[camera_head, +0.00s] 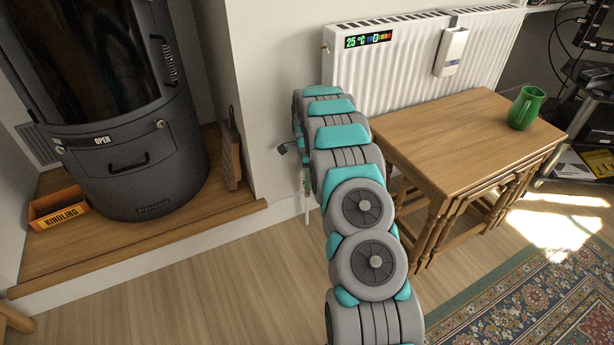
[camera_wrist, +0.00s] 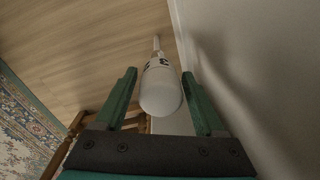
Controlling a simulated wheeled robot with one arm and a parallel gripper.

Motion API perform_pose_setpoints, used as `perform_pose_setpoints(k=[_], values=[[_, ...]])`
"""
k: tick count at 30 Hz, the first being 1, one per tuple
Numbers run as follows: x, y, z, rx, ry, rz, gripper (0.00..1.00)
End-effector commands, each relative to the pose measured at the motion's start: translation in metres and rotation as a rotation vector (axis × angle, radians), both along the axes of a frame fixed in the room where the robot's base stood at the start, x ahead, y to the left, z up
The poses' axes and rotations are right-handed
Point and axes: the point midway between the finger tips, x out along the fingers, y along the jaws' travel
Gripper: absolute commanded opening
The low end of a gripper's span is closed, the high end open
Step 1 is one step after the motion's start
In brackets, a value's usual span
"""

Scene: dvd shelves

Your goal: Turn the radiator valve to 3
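The white radiator valve (camera_wrist: 160,92) shows in the wrist view as a rounded knob with dark markings near its far end; one looks like a 3, but the setting cannot be read for sure. In the head view my arm hides the valve and most of my gripper.
A stove (camera_head: 125,120) and a kindling box (camera_head: 60,208) are at left. The wall (camera_wrist: 225,60) runs close along the right finger.

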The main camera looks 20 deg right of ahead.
Motion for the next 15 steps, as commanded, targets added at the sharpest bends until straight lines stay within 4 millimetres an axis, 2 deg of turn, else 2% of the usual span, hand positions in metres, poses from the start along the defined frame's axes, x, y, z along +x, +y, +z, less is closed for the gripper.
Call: perform_pose_setpoints(k=[2, 15], values=[[0.0000, 0.0001, 0.0000, 0.000, 0.000, 0.000, 0.61], [-0.0001, 0.0003, 0.0000, 0.000, 0.000, 0.000, 0.12]])
